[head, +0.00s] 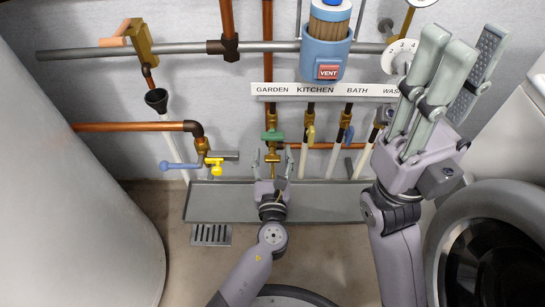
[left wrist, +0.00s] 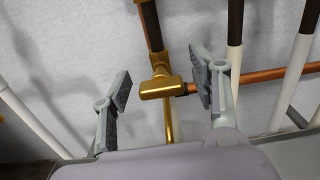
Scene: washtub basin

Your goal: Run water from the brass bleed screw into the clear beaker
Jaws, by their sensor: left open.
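A brass fitting with a flat T-shaped head, which looks like the bleed screw (left wrist: 162,88), sits on the pipe under the GARDEN label. In the left wrist view it lies between my left gripper's (left wrist: 160,90) two fingers, with a gap on both sides. In the head view my left gripper (head: 272,166) is open and upright in front of that pipe, below a green valve handle (head: 272,136). My right gripper (head: 466,58) is raised at the right, close to the camera, open and empty. I cannot make out the clear beaker in either view.
A grey tray (head: 205,207) lies below the pipes, with a floor drain (head: 211,235) in front. A tap with blue and yellow handles (head: 213,163) is left of my left gripper. A large pale tank (head: 75,200) and a round-doored washer (head: 495,200) flank the space.

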